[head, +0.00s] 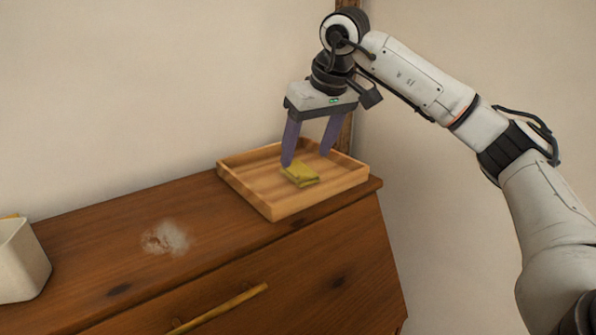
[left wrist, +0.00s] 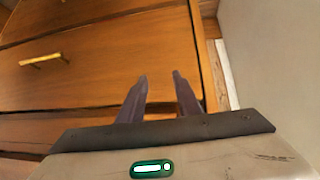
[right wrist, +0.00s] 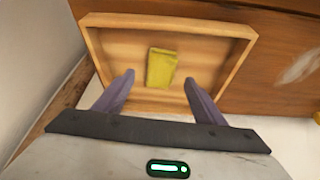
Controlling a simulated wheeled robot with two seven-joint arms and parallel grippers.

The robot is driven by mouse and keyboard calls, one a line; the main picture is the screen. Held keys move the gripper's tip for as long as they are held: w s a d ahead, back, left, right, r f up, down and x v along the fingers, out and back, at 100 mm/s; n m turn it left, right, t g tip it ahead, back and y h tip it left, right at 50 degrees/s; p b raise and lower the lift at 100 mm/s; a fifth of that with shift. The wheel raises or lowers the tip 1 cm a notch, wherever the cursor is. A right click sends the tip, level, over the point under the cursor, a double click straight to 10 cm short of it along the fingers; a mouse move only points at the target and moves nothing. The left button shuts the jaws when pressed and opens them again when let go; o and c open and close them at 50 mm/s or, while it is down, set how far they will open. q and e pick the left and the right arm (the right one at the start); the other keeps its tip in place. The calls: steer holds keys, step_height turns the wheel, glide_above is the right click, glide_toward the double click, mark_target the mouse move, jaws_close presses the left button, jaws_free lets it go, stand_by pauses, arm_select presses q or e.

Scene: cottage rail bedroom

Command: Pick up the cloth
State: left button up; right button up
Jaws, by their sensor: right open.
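A folded yellow-green cloth (head: 300,174) lies in a shallow wooden tray (head: 277,209) on top of the dresser. The right wrist view shows the cloth (right wrist: 161,68) near the middle of the tray (right wrist: 95,52). My right gripper (head: 306,159) is open above the tray, its two purple fingers apart. In the right wrist view the cloth lies ahead of the fingertips, and nothing is between them. My left gripper (left wrist: 159,77) shows only in its own wrist view, in front of the drawers. Its fingers are apart and empty.
The wooden dresser (head: 100,250) has a drawer handle (head: 218,309) on its front. A pale dusty patch (head: 166,238) marks its top left of the tray. A cream container (head: 20,262) stands at the left edge. Walls stand behind and to the right.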

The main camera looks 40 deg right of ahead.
mark_target(300, 165)
steer(key=x, duration=0.4)
steer(key=shift+w+f, duration=0.25)
steer(key=shift+w, duration=0.05)
steer(key=c, duration=1.1)
steer(key=shift+r, duration=0.1)
step_height(300, 165, up, 10)
steer(key=shift+p, duration=0.5)
